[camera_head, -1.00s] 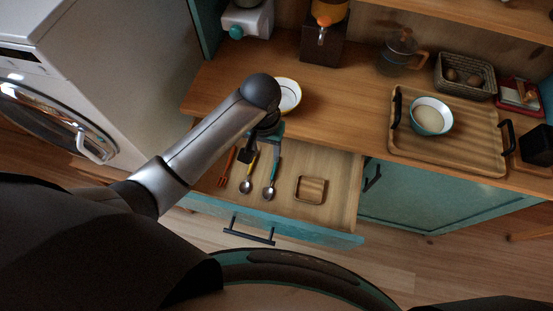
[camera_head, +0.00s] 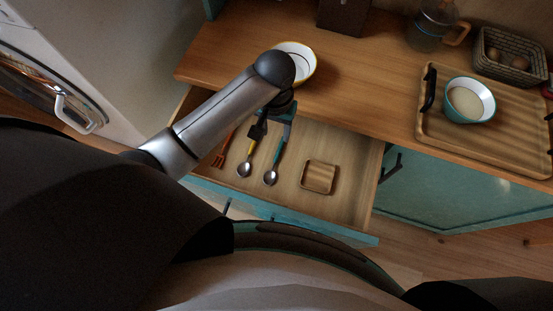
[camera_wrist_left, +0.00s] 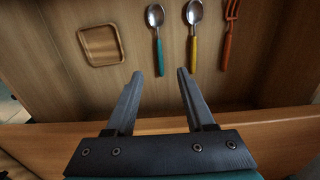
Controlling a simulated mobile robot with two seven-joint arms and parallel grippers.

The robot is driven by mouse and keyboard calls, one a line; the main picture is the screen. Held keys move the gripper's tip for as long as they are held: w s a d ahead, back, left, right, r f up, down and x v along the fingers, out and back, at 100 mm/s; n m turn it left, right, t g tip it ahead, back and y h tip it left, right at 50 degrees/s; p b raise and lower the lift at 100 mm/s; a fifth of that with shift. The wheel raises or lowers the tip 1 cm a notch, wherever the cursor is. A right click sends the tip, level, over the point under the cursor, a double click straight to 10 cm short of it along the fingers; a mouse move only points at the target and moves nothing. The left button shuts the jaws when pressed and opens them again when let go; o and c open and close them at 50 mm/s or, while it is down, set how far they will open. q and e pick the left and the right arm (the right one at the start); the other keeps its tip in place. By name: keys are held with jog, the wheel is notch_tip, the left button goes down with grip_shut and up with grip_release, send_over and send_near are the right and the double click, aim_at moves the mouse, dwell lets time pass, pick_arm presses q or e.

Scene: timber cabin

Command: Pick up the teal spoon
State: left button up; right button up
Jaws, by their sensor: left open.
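The teal spoon (camera_head: 273,171) lies in the open wooden drawer, metal bowl toward the drawer front. Part of its handle shows in the head view. In the left wrist view the teal spoon (camera_wrist_left: 158,45) lies just beyond the fingertips, its handle end pointing at the gap between them. My left gripper (camera_wrist_left: 160,74) is open and empty, fingers on either side of the spoon's line, not touching it as far as I can see. In the head view my left gripper (camera_head: 272,128) is above the back of the drawer, partly hidden by its wrist. My right gripper is not in view.
A yellow-handled spoon (camera_wrist_left: 193,40) and an orange fork (camera_wrist_left: 230,38) lie beside the teal spoon. A small square wooden dish (camera_head: 319,177) is on its other side. The counter (camera_head: 350,85) overhangs the drawer's back. A bowl (camera_head: 310,70) stands near my wrist.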

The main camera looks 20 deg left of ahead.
pick_arm(q)
jog(key=b, duration=0.3)
send_over(276, 158)
notch_tip(276, 158, down, 9)
jog(key=shift+w+f, duration=0.1)
jog(key=shift+w, duration=0.05)
jog(key=shift+f+b, duration=1.45)
jog(key=shift+f, duration=1.55)
jog(key=shift+s, duration=0.2)
grip_shut()
